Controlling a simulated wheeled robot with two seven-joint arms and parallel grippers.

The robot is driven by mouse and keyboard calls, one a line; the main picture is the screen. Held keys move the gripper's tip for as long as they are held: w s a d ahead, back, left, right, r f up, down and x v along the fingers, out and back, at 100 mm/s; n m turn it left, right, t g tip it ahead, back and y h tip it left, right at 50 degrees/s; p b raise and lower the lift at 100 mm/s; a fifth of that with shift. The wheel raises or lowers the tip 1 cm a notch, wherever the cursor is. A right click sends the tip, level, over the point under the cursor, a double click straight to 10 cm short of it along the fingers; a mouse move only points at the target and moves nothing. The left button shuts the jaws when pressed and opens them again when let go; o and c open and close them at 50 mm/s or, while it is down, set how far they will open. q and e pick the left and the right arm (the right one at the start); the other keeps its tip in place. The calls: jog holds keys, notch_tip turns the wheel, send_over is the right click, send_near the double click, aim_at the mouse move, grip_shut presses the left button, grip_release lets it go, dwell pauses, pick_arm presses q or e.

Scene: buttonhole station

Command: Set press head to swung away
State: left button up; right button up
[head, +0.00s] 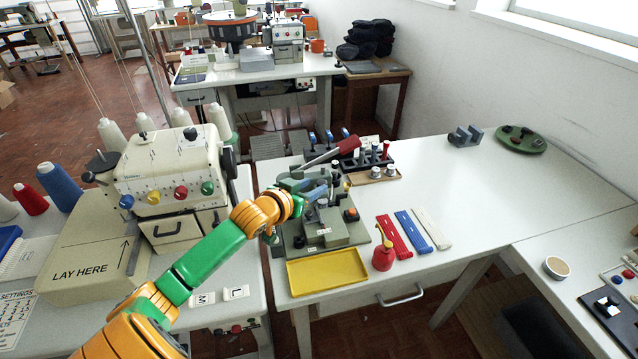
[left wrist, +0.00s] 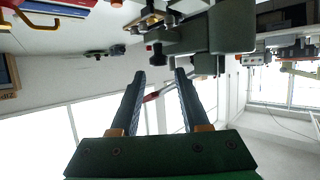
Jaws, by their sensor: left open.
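The press (head: 322,232) is a grey-green machine on the white table, with a lever ending in a red handle (head: 348,145) that points up and to the right. My left gripper (head: 316,190) is at the press, in front of its upper part, and hides some of it. In the left wrist view my two dark fingers (left wrist: 160,78) are apart with nothing held between them. The red handle shows beyond them there (left wrist: 154,95), and a grey-green block of the press (left wrist: 231,27) is above. Which way the press head is swung is hard to tell. My right gripper is not in view.
A sewing machine (head: 172,170) stands to the left. The table's right part is mostly clear.

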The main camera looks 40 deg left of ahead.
aim_at(321, 183)
pick_arm(q)
jog(key=x, duration=0.4)
jog(key=shift+f, duration=0.1)
jog(key=shift+s, duration=0.1)
grip_shut()
dwell(1.2)
